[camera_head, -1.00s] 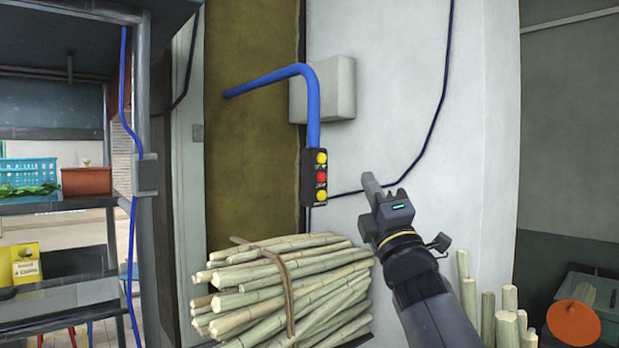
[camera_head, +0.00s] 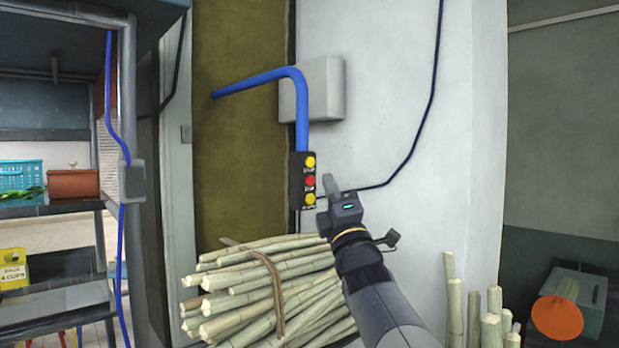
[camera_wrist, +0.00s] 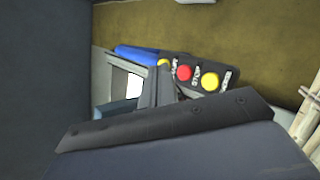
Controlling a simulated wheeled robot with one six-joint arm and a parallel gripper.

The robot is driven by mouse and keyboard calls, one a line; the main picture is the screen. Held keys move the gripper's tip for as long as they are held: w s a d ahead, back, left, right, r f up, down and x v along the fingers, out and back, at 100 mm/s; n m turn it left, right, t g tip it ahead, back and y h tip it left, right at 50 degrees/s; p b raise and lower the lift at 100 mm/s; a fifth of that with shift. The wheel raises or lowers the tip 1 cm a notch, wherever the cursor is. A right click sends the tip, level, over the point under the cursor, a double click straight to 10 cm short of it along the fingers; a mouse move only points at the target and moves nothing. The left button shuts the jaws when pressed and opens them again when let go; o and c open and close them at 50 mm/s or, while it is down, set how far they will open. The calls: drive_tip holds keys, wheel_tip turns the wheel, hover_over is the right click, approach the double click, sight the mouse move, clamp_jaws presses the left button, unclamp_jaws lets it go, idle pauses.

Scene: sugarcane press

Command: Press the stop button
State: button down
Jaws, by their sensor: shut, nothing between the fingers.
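The button box (camera_head: 303,180) is black and hangs upright from the end of a blue pipe (camera_head: 301,105). It has a yellow button (camera_head: 310,162) on top, a red button (camera_head: 311,181) in the middle and a yellow button (camera_head: 310,199) below, each with a small label too blurred to read. In the wrist view, the red button (camera_wrist: 185,73) and one yellow button (camera_wrist: 211,81) show beyond the fingers, which partly cover the other yellow button.
A tied bundle of cane (camera_head: 262,285) lies below the button box. More cane stands upright (camera_head: 492,318) at the lower right. A shelf (camera_head: 55,210) with a blue basket (camera_head: 20,177) is on the left. The white wall (camera_head: 390,90) lies behind my gripper.

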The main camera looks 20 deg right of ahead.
drive_tip(key=shift+w+a, duration=0.35)
drive_tip(key=shift+w, duration=0.45)
drive_tip(key=shift+w+f+b, duration=0.1)
drive_tip(key=shift+f+b, duration=0.05)
drive_tip(key=shift+b, duration=0.15)
idle(1.2)
drive_tip(key=shift+w+a, duration=0.2)
drive_tip(key=shift+w, duration=0.1)
drive_tip(key=shift+w+a+b, duration=0.15)
drive_tip(key=shift+w+b, duration=0.3)
drive_tip(key=shift+b, duration=0.05)
idle(0.7)
drive_tip(key=shift+s, duration=0.1)
drive_tip(key=shift+s+d+b, duration=0.3)
drive_tip(key=shift+s+b, duration=0.3)
drive_tip(key=shift+s, duration=0.1)
drive_tip(key=shift+s, duration=0.1)
